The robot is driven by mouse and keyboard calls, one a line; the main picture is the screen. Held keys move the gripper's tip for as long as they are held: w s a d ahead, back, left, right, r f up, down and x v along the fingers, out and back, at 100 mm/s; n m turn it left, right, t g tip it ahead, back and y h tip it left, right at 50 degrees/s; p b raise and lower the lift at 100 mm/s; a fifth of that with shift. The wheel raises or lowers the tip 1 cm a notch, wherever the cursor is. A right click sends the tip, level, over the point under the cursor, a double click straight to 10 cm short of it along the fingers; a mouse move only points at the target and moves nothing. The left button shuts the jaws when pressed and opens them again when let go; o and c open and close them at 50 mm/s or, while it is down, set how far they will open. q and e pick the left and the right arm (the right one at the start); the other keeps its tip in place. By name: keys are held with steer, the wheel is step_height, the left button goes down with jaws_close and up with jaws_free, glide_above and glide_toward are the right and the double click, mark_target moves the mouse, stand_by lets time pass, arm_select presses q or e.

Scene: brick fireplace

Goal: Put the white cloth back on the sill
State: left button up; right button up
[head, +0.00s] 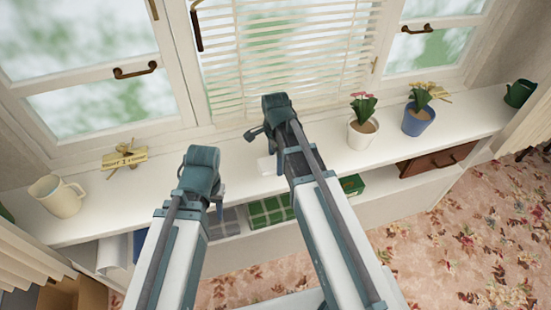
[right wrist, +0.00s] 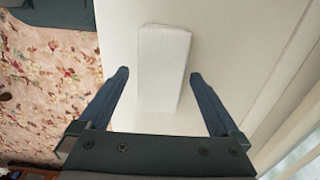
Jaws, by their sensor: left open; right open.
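The white cloth (right wrist: 163,62) looks like a folded oblong block and lies flat on the white sill (right wrist: 220,35) in the right wrist view. In the head view a small white patch of it (head: 265,168) shows beside my right arm; the rest is hidden behind the arm. My right gripper (right wrist: 160,76) is open above the sill, with the near end of the cloth between its fingers in the picture; no grip on it shows. My left gripper (head: 213,195) is open and empty near the sill's front edge, left of the cloth.
Green boxes (head: 269,210) and a brown case (head: 437,159) sit on the shelf below. Window blinds (head: 290,50) rise behind.

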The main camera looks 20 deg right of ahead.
mark_target(275, 161)
step_height(275, 161, up, 11)
steer(key=p, duration=1)
steer(key=s+a+n, duration=0.5)
steer(key=s+n, duration=0.2)
steer(key=n, duration=0.3)
steer(key=s+a+n+h, duration=0.1)
steer(key=s+a+n, duration=0.4)
steer(key=n, duration=0.6)
steer(key=shift+s+a, duration=0.2)
steer(key=shift+s, duration=0.95)
steer(key=shift+f, duration=0.1)
